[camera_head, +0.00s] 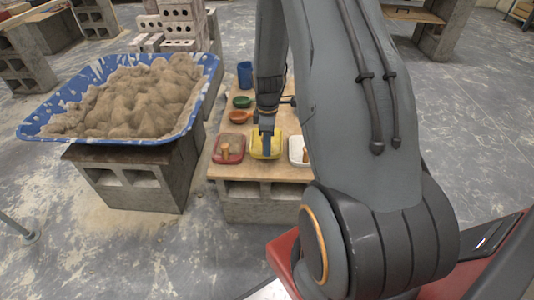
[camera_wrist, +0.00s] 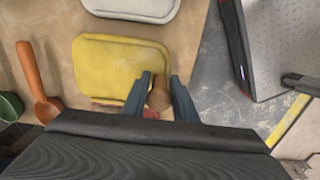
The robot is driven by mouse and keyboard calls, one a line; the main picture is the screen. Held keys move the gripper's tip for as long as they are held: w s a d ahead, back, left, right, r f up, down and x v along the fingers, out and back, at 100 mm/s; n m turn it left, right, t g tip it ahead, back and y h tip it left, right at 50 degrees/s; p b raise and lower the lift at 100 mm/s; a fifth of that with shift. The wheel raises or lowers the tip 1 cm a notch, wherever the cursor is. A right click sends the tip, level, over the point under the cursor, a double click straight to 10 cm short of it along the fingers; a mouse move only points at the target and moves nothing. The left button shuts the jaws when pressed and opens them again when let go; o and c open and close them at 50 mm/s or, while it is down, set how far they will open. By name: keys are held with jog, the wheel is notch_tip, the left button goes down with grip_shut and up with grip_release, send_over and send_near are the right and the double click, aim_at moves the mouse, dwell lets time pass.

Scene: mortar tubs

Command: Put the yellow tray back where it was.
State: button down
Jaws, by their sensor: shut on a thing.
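The yellow tray (camera_head: 258,152) is between the red tray (camera_head: 219,152) and the white tray (camera_head: 296,153) at the front of a wooden board. My gripper (camera_head: 266,133) is over the yellow tray. In the wrist view, the fingers of my gripper (camera_wrist: 160,88) are shut on a round wooden knob (camera_wrist: 159,98) at one edge of the yellow tray (camera_wrist: 100,62). A sliver of red shows just past the yellow tray's edge. I cannot tell whether the yellow tray touches the board or is held slightly above it.
An orange spoon (camera_wrist: 33,75) and a green bowl (camera_head: 242,102) are on the board (camera_head: 262,172), with a blue cup (camera_head: 245,75) farther back. A blue tub (camera_head: 205,75) heaped with sand stands on blocks at left. The red and white trays are close on either side.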

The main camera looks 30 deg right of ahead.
notch_tip(320, 180, down, 4)
jog(key=shift+r+b, duration=0.1)
jog(key=shift+b, duration=0.2)
jog(key=c, duration=1.4)
grip_release()
jog(key=shift+c, duration=0.2)
